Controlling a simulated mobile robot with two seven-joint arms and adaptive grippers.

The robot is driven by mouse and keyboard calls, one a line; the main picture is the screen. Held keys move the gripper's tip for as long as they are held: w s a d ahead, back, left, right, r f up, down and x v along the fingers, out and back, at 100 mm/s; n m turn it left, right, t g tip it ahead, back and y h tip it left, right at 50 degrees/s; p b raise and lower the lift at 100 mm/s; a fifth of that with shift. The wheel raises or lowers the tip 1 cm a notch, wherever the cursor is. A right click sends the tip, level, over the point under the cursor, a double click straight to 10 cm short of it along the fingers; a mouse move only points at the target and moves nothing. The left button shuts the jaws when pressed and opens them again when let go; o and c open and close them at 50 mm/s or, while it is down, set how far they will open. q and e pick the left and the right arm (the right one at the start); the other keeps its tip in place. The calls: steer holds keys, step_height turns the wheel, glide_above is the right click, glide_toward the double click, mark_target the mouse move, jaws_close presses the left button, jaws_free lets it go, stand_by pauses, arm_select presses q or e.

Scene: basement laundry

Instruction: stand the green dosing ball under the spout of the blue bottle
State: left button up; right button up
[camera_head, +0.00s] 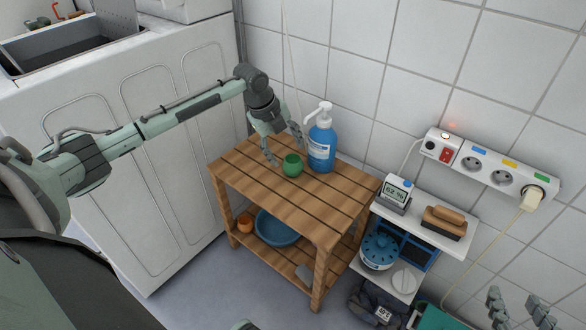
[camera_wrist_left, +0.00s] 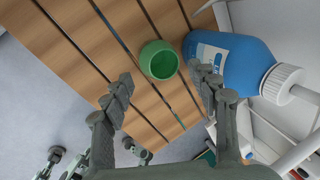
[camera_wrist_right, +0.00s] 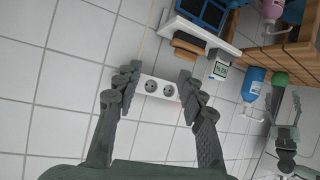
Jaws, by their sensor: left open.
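The green dosing ball (camera_head: 292,168) stands open side up on the slatted wooden table (camera_head: 235,168), just left of the blue bottle (camera_head: 321,155). The bottle stands upright, and its white pump spout (camera_head: 318,112) points left, toward the ball's side. I cannot tell whether the ball is exactly below the spout tip. My left gripper (camera_head: 286,152) is open at the ball. In the left wrist view the ball (camera_wrist_left: 159,60) shows just beyond and between the parted fingertips (camera_wrist_left: 163,85), with the bottle (camera_wrist_left: 228,62) close by the right finger. My right gripper (camera_wrist_right: 160,82) is open and empty.
A blue basin (camera_head: 277,230) and an orange pot (camera_head: 245,219) are on the lower shelf. A white shelf (camera_head: 455,217) right of the table holds a display (camera_head: 396,192) and a brush (camera_head: 444,221). A socket strip (camera_head: 490,170) is on the tiled wall. The tabletop's front is clear.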

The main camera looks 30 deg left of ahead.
mark_target(290, 159)
arm_select(q)
steer(key=b+x, duration=0.1)
steer(key=x, duration=0.4)
steer(key=shift+f, duration=0.3)
steer(key=shift+w+f, duration=0.15)
steer(key=shift+f, duration=0.15)
arm_select(e)
steer(key=w+a+r+t+y, duration=0.1)
steer(key=a+r+t, duration=0.1)
steer(key=r, duration=0.3)
steer(key=shift+w+a+t+y, duration=0.35)
steer(key=shift+a+t+y, duration=0.05)
steer(key=shift+a, duration=0.4)
steer(key=shift+r, duration=0.1)
arm_select(q)
steer(key=c, duration=0.9)
steer(key=shift+r, duration=0.1)
